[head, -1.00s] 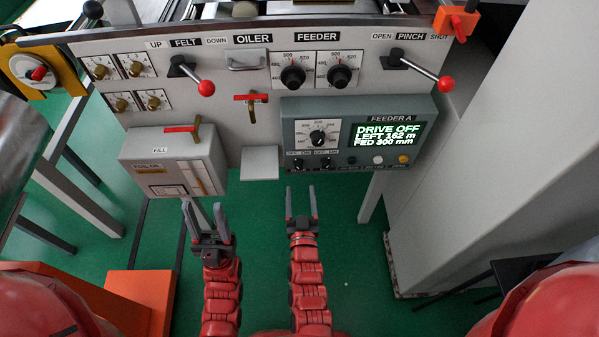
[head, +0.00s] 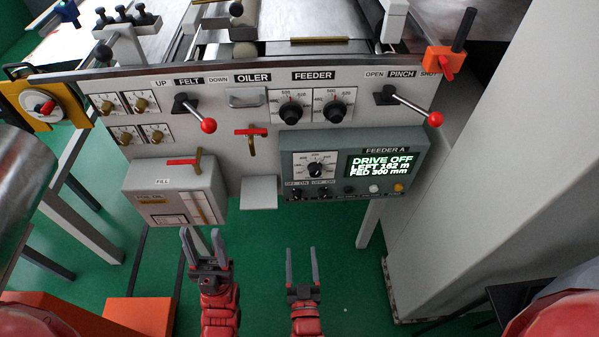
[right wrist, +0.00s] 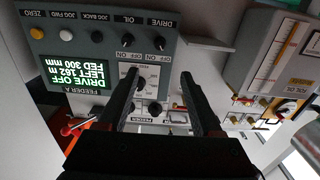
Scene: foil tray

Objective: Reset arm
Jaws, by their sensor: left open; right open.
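My left gripper (head: 204,244) is open and empty in the head view, just below the grey foil oil box (head: 178,192). My right gripper (head: 301,265) is open and empty, below the Feeder A box (head: 335,170). In the right wrist view my right gripper (right wrist: 157,92) shows two dark, spread fingers with nothing between them. The Feeder A screen (head: 380,166) reads DRIVE OFF, LEFT 162 m, FED 300 mm. Neither gripper touches the panel.
The panel carries a felt lever (head: 195,113) and a pinch lever (head: 410,105), both with red knobs, and several dials. A grey machine side (head: 465,180) stands at the right. An orange block (head: 138,311) is on the green floor at lower left.

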